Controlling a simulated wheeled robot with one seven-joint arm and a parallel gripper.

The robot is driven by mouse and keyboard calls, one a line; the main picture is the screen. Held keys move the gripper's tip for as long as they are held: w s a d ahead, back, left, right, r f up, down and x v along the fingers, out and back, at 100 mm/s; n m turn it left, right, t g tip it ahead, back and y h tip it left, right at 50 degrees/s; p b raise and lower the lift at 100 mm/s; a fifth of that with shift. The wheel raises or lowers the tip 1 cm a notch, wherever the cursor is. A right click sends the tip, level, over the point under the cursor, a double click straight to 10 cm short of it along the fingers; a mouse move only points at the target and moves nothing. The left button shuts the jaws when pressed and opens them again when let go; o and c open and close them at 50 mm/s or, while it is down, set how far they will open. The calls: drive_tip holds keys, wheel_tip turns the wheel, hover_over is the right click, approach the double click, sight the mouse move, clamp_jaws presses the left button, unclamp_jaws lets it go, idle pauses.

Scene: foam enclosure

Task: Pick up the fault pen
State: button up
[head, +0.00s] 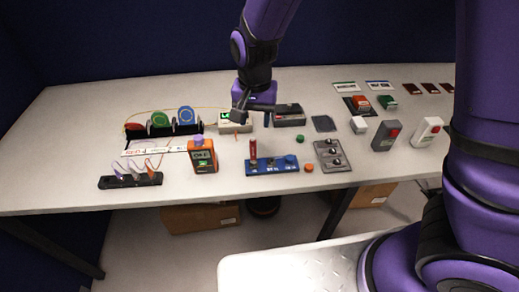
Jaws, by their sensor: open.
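A small red upright pen-like thing (253,149), which looks like the fault pen, stands at the left end of a blue block (285,167) near the front middle of the white table. My gripper (246,117) is open and hangs over the table behind and a little left of the red pen. It appears empty and apart from the pen. It partly covers a pale device with a green screen (228,118).
An orange meter (203,156) stands left of the blue block. A grey panel with knobs (331,155) lies on its right, with a green cap (290,133) and an orange cap (309,168) nearby. Spools (159,121) stand back left. Bare table (220,188) shows along the front edge.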

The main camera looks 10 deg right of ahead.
sight(255, 140)
wheel_tip(255, 140, down, 6)
drive_tip(key=shift+r, duration=0.2)
drive_tip(key=shift+a+f, duration=0.2)
drive_tip(key=shift+f, duration=1.1)
drive_tip(key=shift+a+f, duration=0.2)
drive_tip(key=shift+f, duration=1.05)
drive_tip(key=shift+c, duration=0.4)
